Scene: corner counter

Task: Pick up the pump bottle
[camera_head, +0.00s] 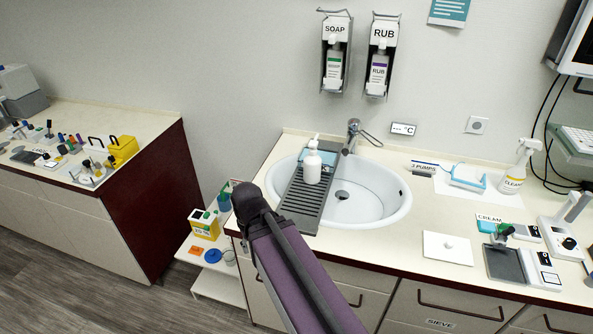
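The white pump bottle (312,167) stands upright on a dark grey slatted rack (300,208) laid across the left part of the sink. Its pump head is on top, and nothing covers it from this view. My purple arm link rises from the bottom edge and ends in a dark joint to the lower left of the bottle. My gripper does not show, so its opening and its place relative to the bottle are hidden.
The white sink basin (370,190) is open right of the rack. A tap (353,135) stands behind, close to the bottle's right. Soap and rub dispensers (335,62) hang above. A spray bottle (516,170) and cream-area devices (520,265) occupy the right counter.

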